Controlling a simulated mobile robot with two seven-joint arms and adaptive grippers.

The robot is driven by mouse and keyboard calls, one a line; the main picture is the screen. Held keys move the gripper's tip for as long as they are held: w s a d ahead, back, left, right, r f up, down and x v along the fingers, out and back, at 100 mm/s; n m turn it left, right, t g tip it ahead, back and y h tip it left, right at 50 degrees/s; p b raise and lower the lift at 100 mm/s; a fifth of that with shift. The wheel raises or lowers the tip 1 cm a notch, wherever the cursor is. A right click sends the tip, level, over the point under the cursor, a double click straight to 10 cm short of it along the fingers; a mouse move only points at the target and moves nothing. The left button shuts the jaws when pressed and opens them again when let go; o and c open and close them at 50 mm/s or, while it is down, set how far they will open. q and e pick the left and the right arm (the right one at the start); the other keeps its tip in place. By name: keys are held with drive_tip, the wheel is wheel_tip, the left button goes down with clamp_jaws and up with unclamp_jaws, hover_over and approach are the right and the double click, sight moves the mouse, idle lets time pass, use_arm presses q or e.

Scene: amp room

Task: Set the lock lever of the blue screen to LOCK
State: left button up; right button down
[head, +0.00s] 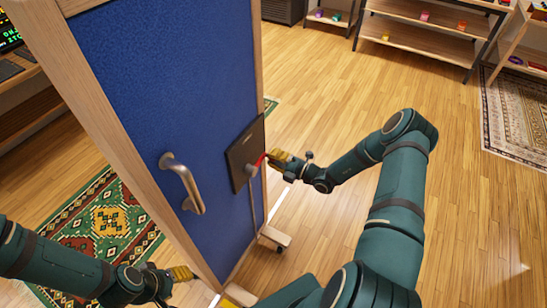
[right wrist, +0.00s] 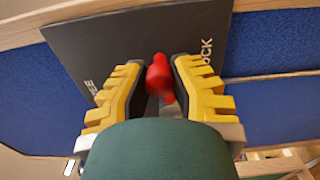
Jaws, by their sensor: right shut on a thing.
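The blue screen (head: 165,75) is a blue panel in a wooden frame, left of centre in the head view. Its dark lock plate (head: 238,155) sits near its right edge. The plate (right wrist: 120,50) fills the upper wrist view, with LOCK at right and a partly hidden word ending in EE at left. The red lock lever (head: 261,159) also shows in the wrist view (right wrist: 159,78), between the two words. My right gripper (head: 271,160) is shut on the lever. My left gripper (head: 187,273) is low beside the screen, its jaws unclear.
A metal handle (head: 184,184) stands out from the screen left of the plate. A wheeled foot (head: 274,237) is under the screen's right side. Shelves (head: 420,38) stand at the back. Rugs lie at left and far right. The wooden floor to the right is mostly clear.

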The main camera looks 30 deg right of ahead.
drive_tip(key=shift+s+a+f, duration=0.15)
drive_tip(key=shift+a, duration=0.15)
drive_tip(key=c, duration=0.7)
unclamp_jaws()
drive_tip(key=shift+c, duration=0.2)
drive_tip(key=shift+d, duration=0.1)
drive_tip(key=shift+s+d, duration=0.3)
drive_tip(key=v, duration=1.1)
